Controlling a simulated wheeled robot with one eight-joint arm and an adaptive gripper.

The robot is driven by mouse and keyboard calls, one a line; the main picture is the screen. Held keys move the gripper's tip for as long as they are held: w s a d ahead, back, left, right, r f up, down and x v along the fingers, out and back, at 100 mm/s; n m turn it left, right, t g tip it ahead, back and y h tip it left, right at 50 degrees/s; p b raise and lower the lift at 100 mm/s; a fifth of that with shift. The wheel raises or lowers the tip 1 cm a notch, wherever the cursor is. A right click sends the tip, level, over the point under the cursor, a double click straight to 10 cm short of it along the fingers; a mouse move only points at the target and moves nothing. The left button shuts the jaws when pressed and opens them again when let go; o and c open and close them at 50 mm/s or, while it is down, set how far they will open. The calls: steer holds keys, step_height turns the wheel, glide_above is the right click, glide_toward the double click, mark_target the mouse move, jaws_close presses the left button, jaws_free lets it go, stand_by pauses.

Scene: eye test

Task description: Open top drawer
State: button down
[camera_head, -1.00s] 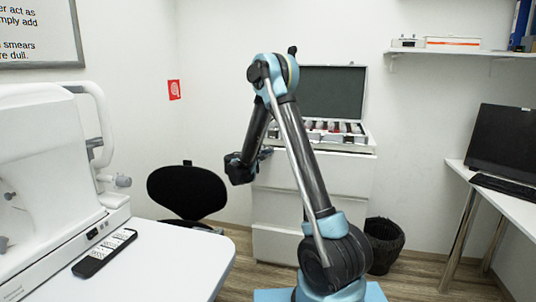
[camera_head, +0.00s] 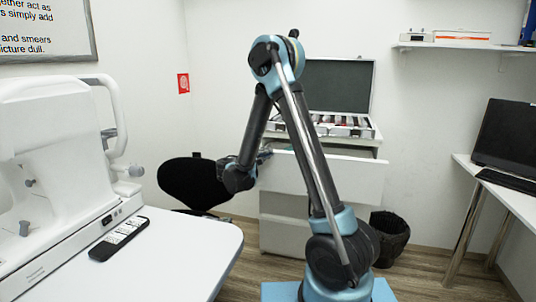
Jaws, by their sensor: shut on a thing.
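The white drawer cabinet (camera_head: 285,236) stands against the back wall, partly hidden behind my arm. Its top drawer (camera_head: 355,180) is pulled out, its front standing forward of the cabinet body. My gripper (camera_head: 264,156) is at the upper left edge of that drawer front and is shut on the drawer. The exact contact is small and partly hidden by my own wrist. The lower drawer fronts look closed.
An open case (camera_head: 338,90) with several items sits on the cabinet. A black chair (camera_head: 190,183) is left of my gripper, and a black bin (camera_head: 389,238) right of the cabinet. A white table (camera_head: 185,255) with a machine (camera_head: 55,150) fills the left; a desk (camera_head: 500,182) stands right.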

steer(key=shift+s+f, duration=0.1)
steer(key=shift+s, duration=0.2)
steer(key=c, duration=2)
jaws_free()
steer(key=shift+a, duration=0.1)
steer(key=v, duration=1.1)
steer(key=shift+s+a, duration=0.3)
